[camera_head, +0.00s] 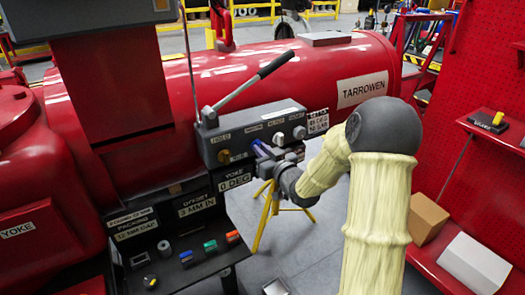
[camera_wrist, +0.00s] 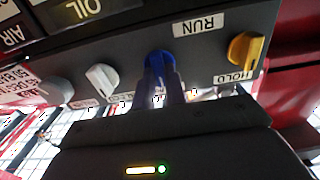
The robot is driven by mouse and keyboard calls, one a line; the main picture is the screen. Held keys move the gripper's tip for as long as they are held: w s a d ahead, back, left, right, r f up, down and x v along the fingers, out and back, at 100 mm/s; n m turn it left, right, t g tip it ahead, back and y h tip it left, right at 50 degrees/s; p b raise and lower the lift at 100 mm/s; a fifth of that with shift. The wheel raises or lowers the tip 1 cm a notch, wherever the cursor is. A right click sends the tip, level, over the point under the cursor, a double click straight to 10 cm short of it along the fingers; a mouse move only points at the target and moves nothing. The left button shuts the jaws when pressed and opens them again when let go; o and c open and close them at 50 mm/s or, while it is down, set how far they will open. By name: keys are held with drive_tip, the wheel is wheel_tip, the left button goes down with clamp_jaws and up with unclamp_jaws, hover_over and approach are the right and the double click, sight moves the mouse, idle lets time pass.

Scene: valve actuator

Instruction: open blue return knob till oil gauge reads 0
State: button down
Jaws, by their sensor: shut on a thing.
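The blue knob (camera_wrist: 158,58) sits on the face of a grey control box (camera_head: 250,128). In the wrist view, which shows the labels upside down, my gripper (camera_wrist: 160,82) has its two fingers closed around the knob. In the head view my gripper (camera_head: 268,152) reaches the box front and largely hides the knob. An OIL label (camera_wrist: 90,8) shows at the wrist view's top edge. A small readout plate (camera_head: 318,120) is at the box's right end in the head view; its text is too small to read surely.
A yellow knob (camera_wrist: 243,50) marked HOLD and a white knob (camera_wrist: 102,78) flank the blue one, with a grey knob (camera_wrist: 57,90) farther left. A long black-handled lever (camera_head: 265,70) rises from the box. A red TARROWEN cylinder (camera_head: 240,75) stands behind.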

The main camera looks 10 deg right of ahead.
drive_tip(key=shift+f+n+b, duration=0.1)
drive_tip(key=shift+n+b, duration=0.3)
drive_tip(key=shift+b, duration=0.15)
drive_tip(key=shift+s+a+f+n+b, duration=0.1)
drive_tip(key=shift+a+n+b, duration=0.05)
drive_tip(key=shift+n+b, duration=4.4)
drive_tip(key=shift+a+f+n+b, duration=0.1)
drive_tip(key=shift+n+b, duration=3.65)
drive_tip(key=shift+b, duration=1.6)
drive_tip(key=c, duration=1.4)
unclamp_jaws()
drive_tip(key=shift+c, duration=0.2)
drive_tip(key=shift+r, duration=0.1)
